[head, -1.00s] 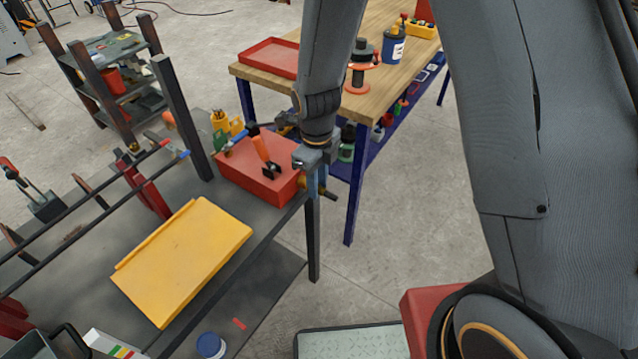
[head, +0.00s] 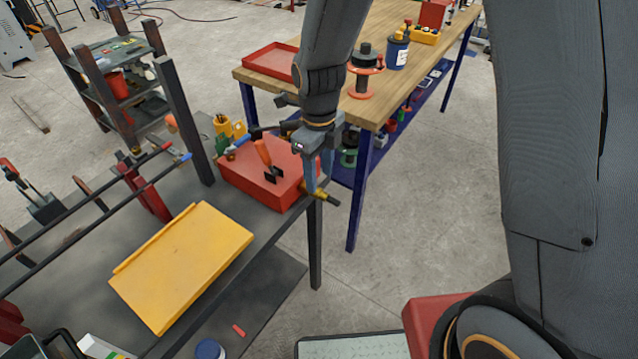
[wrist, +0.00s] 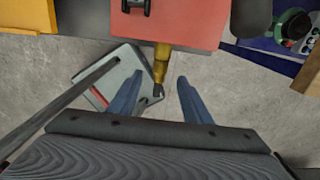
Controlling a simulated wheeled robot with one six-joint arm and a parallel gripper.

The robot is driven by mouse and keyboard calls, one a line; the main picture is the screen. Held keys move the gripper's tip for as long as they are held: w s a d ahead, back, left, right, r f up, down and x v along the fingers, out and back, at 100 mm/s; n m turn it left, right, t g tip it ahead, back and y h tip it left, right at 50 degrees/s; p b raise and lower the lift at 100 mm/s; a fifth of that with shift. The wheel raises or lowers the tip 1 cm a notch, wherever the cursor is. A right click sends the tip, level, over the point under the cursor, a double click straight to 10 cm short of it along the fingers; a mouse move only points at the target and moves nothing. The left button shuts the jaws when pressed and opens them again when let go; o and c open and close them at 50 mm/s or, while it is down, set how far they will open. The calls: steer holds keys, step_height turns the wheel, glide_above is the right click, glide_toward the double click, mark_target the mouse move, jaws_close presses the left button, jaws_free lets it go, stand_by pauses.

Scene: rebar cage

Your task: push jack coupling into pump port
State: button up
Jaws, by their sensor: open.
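The red pump (head: 262,182) sits on the dark bench's far right corner, with an orange-handled lever on top. Its red body (wrist: 180,22) fills the top of the wrist view. A brass fitting with a dark tip (head: 327,196) sticks out from the pump's right side; it also shows in the wrist view (wrist: 160,66). I cannot tell port and coupling apart. My gripper (head: 319,183) is open, its blue fingers hanging by the fitting. In the wrist view, the fitting's dark end lies between my spread fingers (wrist: 156,88), with gaps on both sides. Contact is not visible.
A yellow tray (head: 180,265) lies on the bench (head: 232,283) in front of the pump. A wooden table (head: 345,110) with blue legs stands close behind my gripper, carrying a spool (head: 362,75) and a red tray (head: 270,60). Bare floor lies right of the bench.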

steer(key=shift+r, duration=1.2)
steer(key=shift+d+r+n, duration=0.1)
steer(key=shift+d+n, duration=0.15)
steer(key=shift+n, duration=0.05)
steer(key=s+d+r+n, duration=0.2)
steer(key=d+n, duration=0.3)
steer(key=n, duration=0.3)
steer(key=s+d+r+n+t, duration=0.1)
steer(key=s+d+n, duration=0.3)
steer(key=n, duration=0.4)
steer(key=s+d+r+n, duration=0.2)
steer(key=s+d+n, duration=0.2)
steer(key=n, duration=0.5)
steer(key=shift+d+r+b, duration=0.3)
steer(key=shift+d+b, duration=0.15)
steer(key=shift+d, duration=0.65)
steer(key=shift+c, duration=0.4)
